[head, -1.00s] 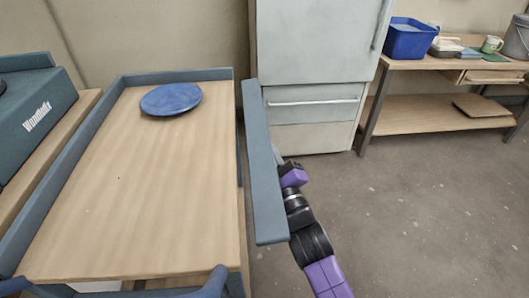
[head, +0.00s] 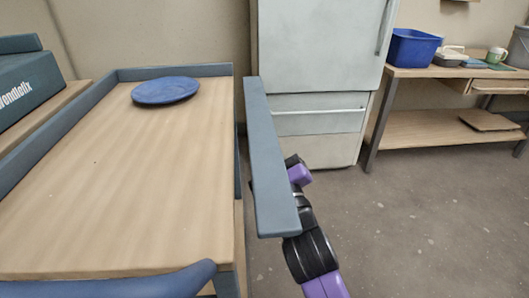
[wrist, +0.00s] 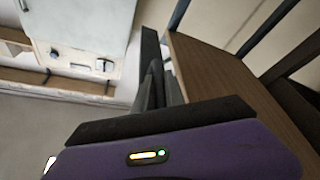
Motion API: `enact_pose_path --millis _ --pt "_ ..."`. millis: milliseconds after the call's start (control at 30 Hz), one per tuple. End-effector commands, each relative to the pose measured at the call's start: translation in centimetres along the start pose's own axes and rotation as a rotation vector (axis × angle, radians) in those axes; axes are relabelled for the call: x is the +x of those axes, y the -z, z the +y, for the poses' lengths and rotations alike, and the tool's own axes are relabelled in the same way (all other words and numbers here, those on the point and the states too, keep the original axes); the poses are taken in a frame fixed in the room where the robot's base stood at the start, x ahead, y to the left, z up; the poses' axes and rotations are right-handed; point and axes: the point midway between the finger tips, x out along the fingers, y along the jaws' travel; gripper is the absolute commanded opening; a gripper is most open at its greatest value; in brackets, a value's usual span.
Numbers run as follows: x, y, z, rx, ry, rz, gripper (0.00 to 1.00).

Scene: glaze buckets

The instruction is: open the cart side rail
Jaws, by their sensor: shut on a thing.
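The cart (head: 110,200) has a wooden top with blue-grey rims and fills the left of the head view. Its side rail (head: 268,160), a long blue-grey bar, stands apart from the cart's right edge, with a gap along its length. My gripper is at the rail's outer right side; its fingertips are hidden behind the rail in the head view. In the wrist view my gripper (wrist: 158,92) is shut on the side rail, seen as a narrow dark bar (wrist: 149,50). The exact contact is hard to make out.
A blue plate (head: 166,90) lies at the cart top's far end. A pale fridge (head: 315,60) stands behind the rail. A wooden shelf table (head: 440,128) with a blue tub (head: 413,48) is at back right. Floor to the right (head: 420,220) is clear.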

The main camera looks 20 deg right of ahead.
Motion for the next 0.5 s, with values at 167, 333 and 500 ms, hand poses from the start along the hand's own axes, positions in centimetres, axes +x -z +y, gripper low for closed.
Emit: enact_pose_path --millis 167,333,500 --pt "-0.04 -0.02 -0.21 0.017 -0.008 0.004 0.00" --pt "-0.02 0.10 -0.16 0.026 -0.011 0.004 0.00" --pt "0.01 0.16 -0.12 0.028 -0.011 0.004 0.00"
